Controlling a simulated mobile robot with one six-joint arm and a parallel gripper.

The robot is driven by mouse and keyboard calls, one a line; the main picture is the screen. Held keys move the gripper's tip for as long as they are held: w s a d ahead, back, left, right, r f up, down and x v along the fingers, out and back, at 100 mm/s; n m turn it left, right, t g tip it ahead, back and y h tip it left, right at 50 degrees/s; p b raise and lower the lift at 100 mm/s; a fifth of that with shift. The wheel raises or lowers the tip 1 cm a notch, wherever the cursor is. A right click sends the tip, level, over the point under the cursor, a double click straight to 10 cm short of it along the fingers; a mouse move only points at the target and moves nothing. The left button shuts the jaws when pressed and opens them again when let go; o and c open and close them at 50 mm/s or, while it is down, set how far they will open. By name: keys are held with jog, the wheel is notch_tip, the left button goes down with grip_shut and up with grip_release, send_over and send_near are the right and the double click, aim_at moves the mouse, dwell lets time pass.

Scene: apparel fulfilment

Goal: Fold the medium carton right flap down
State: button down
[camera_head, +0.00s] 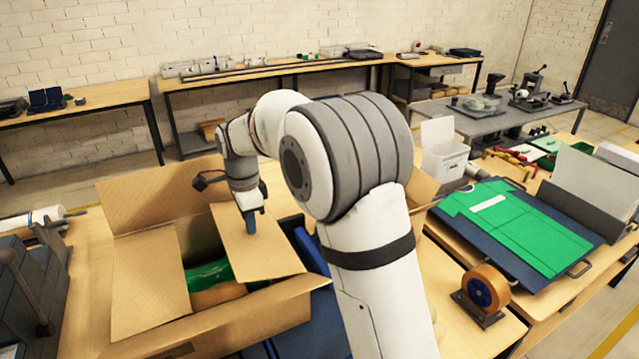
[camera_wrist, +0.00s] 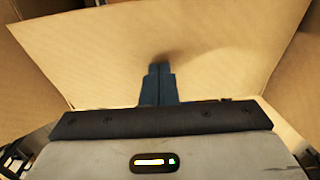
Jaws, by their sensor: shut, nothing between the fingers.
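The medium carton (camera_head: 240,318) stands on the table at the lower left in the head view, with its top partly open. Its right flap (camera_head: 268,258) leans inward over the opening. Its far flap (camera_head: 155,196) stands up, and its left flap (camera_head: 148,289) lies slanted at the left. Something green (camera_head: 207,274) and a brown item show inside. My gripper (camera_head: 250,226) is shut and empty, its fingertips at the right flap's upper face. In the wrist view the shut blue fingers (camera_wrist: 159,72) point at the flap's cardboard (camera_wrist: 200,35); contact is hard to tell.
A tape dispenser (camera_head: 482,293) stands right of my arm. A blue board with a green sheet (camera_head: 515,228) lies on the right table. A white bin (camera_head: 443,158) stands behind it. Dark grey equipment (camera_head: 30,290) is left of the carton.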

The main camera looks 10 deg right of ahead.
jog(key=shift+s+a+f+b, duration=0.1)
jog(key=shift+a+f+b, duration=0.2)
jog(key=shift+a+f, duration=0.35)
jog(key=shift+d, duration=0.1)
jog(key=shift+f+b, duration=0.3)
jog(key=shift+f, duration=0.15)
notch_tip(320, 180, up, 9)
jog(key=p, duration=0.6)
jog(key=shift+p, duration=0.4)
